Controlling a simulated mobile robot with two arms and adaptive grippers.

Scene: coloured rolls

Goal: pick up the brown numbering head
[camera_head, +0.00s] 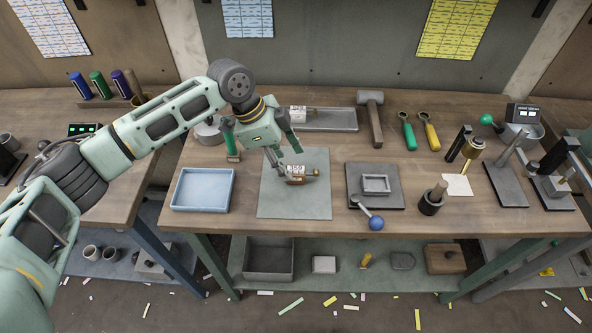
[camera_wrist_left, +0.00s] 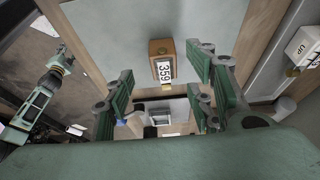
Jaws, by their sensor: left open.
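The brown numbering head (camera_head: 297,180) lies on the grey-green mat (camera_head: 275,206) in the middle of the bench. In the left wrist view it is a small brown block (camera_wrist_left: 158,47) with a white plate reading 359. My left gripper (camera_head: 285,158) is above it, pointing down, with the jaws apart and nothing between the pads. In the left wrist view the head is beyond the open fingers (camera_wrist_left: 160,92), roughly centred between them. Part of the head is hidden by a finger in the head view. My right arm (camera_wrist_left: 42,97) shows at the left of the wrist view; its jaws are too small to read.
A white numbering head (camera_head: 297,114) sits in a grey tray (camera_head: 335,122) behind the mat. A blue tray (camera_head: 203,190) is left of the mat. A grey block with a blue-knobbed lever (camera_head: 376,222) is right. A green-handled tool (camera_head: 229,138) stands close to my left wrist.

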